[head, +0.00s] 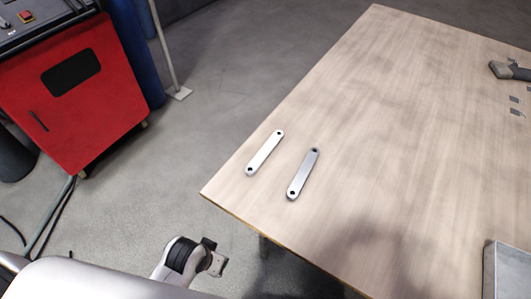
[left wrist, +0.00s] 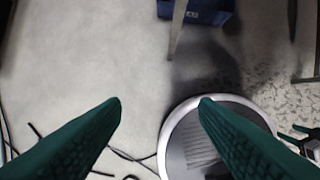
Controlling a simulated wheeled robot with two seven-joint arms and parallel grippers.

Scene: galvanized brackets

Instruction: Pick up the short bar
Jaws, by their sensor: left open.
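Two metal bars with a hole at each end lie on the wooden table (head: 400,120) near its left corner in the head view. The left bar (head: 265,153) is bright and looks slightly shorter; the right bar (head: 304,174) is greyer. Their lengths look close, so I cannot be sure which is the short bar. They lie apart, roughly parallel. My left gripper (left wrist: 160,102) has two dark green fingers, spread wide with nothing between them. In the head view its arm is below the table's left corner, off the tabletop, away from both bars. My right gripper is not in view.
A metal tray (head: 489,272) stands at the table's lower right. A dark tool (head: 510,70) and small pieces lie at the right. A red cabinet (head: 75,95) stands on the floor at left. The table's middle is clear.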

